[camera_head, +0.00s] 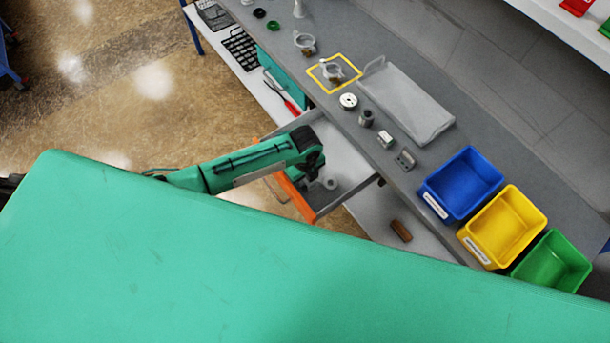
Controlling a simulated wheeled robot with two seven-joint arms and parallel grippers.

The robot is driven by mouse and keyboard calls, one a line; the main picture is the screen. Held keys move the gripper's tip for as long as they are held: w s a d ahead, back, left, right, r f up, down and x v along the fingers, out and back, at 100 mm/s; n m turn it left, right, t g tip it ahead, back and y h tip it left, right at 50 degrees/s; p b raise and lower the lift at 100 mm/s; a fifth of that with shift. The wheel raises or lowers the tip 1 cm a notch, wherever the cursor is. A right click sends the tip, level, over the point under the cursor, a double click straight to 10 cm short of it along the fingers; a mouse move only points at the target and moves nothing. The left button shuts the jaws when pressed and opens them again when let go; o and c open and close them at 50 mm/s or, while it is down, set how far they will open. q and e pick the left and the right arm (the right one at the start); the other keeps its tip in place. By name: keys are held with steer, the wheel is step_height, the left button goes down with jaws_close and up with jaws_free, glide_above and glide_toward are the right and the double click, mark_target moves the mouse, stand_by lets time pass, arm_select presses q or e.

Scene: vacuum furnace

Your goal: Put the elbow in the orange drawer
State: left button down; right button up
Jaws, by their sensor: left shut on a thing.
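The orange drawer (296,197) is pulled open from under the grey bench. Its orange front faces left, and its grey inside is partly hidden by my arm. My left gripper (318,177) points down over the drawer, with its black wrist covering most of the fingers. It is shut on a small grey round piece (329,183), which looks like the elbow. The piece shows just beside the fingers, inside the drawer's outline. I cannot tell whether it touches the drawer floor. My right gripper is not in view.
Several small metal parts (348,101) stand along the bench edge near a grey tray (405,105) and a yellow square outline (313,74). Blue (470,178), yellow (515,222) and green (558,262) bins stand at the right. A brown block (401,231) lies below the bench.

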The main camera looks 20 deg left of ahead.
arm_select(q)
steer(key=c, duration=1.6)
jaws_free()
steer(key=shift+f, duration=0.15)
steer(key=o, duration=0.5)
steer(key=shift+r, duration=0.4)
step_height(320, 180, up, 10)
steer(key=shift+r+b, duration=0.15)
steer(key=shift+b, duration=0.75)
steer(key=shift+r, duration=0.65)
